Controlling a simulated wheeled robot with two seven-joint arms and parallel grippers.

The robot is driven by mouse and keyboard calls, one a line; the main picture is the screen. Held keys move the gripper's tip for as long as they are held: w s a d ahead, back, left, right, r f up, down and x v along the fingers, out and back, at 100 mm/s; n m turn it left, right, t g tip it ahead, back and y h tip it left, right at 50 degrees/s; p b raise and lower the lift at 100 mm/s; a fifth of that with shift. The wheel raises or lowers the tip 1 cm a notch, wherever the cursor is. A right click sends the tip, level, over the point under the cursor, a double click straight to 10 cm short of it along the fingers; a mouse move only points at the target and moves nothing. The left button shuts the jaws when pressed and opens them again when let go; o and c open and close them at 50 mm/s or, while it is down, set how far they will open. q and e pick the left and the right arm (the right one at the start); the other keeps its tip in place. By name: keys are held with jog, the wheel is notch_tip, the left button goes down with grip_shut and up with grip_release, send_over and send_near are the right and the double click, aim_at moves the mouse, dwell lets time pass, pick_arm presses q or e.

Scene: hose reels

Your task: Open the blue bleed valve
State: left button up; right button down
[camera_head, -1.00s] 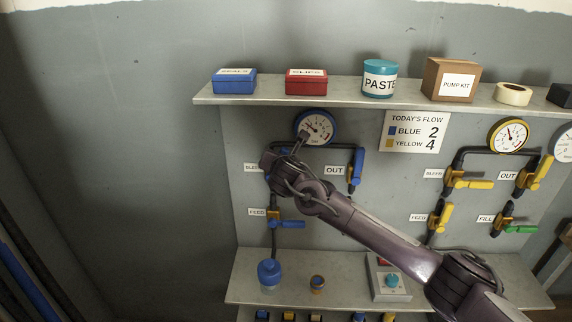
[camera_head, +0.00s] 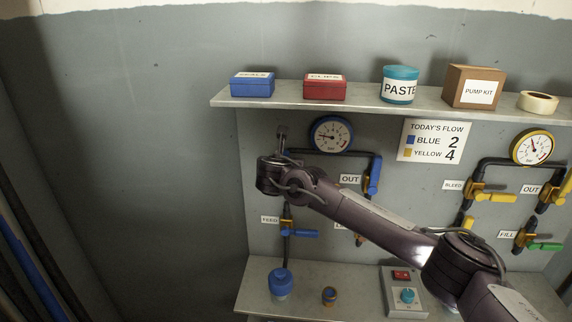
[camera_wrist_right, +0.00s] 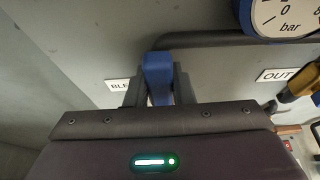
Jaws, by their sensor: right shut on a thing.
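My right gripper (camera_head: 282,137) is at the upper left of the valve panel, just left of the blue-rimmed gauge (camera_head: 331,134). In the right wrist view it is shut on a blue lever (camera_wrist_right: 158,76), which stands between its two fingers (camera_wrist_right: 158,90). The lever is beside the BLEED label (camera_wrist_right: 118,85) and below the dark pipe. The valve body under the lever is hidden by my gripper and arm. My left gripper is not in view.
The blue OUT lever (camera_head: 373,174) hangs to the right, and the blue FEED lever (camera_head: 304,234) lies below. Yellow valves (camera_head: 490,197) are farther right. A shelf (camera_head: 350,104) with boxes is above.

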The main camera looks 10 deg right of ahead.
jog(key=shift+f, duration=0.15)
jog(key=c, duration=1.2)
grip_release()
jog(key=shift+c, duration=0.2)
jog(key=shift+s+a+r, duration=0.2)
jog(key=shift+s, duration=0.25)
jog(key=b+v, duration=0.2)
jog(key=v, duration=0.4)
jog(key=shift+s+r, duration=0.2)
jog(key=shift+s, duration=0.15)
